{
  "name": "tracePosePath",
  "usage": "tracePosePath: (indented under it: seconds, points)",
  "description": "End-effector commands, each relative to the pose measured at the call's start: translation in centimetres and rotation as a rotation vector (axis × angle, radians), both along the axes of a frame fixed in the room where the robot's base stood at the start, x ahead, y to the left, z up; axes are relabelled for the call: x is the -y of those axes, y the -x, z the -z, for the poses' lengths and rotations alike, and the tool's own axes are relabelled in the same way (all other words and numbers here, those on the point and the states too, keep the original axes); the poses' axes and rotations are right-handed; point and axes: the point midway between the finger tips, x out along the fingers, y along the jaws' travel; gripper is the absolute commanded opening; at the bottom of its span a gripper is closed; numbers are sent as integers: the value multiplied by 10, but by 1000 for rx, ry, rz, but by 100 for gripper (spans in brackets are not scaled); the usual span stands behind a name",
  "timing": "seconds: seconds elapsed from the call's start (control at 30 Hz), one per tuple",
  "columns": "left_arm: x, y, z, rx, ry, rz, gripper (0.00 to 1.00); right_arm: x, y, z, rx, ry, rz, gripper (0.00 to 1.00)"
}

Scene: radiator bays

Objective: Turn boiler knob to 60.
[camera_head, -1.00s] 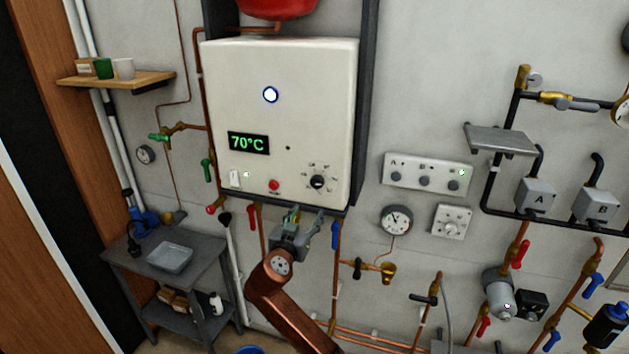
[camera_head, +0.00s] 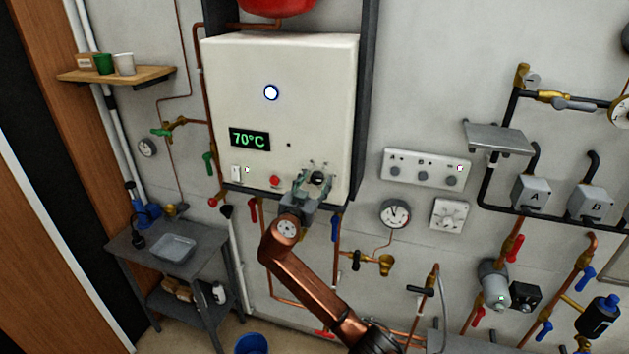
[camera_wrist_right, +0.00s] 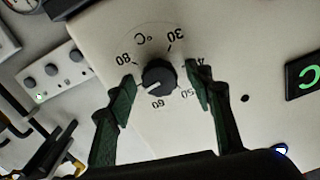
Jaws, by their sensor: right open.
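The boiler (camera_head: 225,85) is a white wall box whose green display (camera_head: 249,139) reads 70°C. Its black round knob (camera_head: 317,177) is at the lower right of the front. In the right wrist view the knob (camera_wrist_right: 160,77) appears upside down, with its pale mark pointing between 60 and 80. My right gripper (camera_head: 314,181) is at the knob. In the wrist view the right gripper's (camera_wrist_right: 160,74) green fingers are open, one on each side of the knob, with gaps visible. The left gripper is not in view.
A red button (camera_head: 274,181) and a white switch (camera_head: 236,173) are left of the knob. Below the boiler are pipes with a red-handled valve (camera_head: 252,209) and a blue-handled valve (camera_head: 335,229). A three-knob panel (camera_head: 426,168) is on the wall to the right.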

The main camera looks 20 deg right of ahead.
Motion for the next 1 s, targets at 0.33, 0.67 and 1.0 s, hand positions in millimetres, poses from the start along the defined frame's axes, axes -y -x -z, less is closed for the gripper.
tracePosePath:
  seconds: [0.33,0.67,1.0]
  points:
    - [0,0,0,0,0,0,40,0,0,0,0,0,-1,34]
    - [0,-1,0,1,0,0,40,-1,0,0,0,1,-1,11]
    - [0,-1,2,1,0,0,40,-1,0,1,-15,21,-2,6]
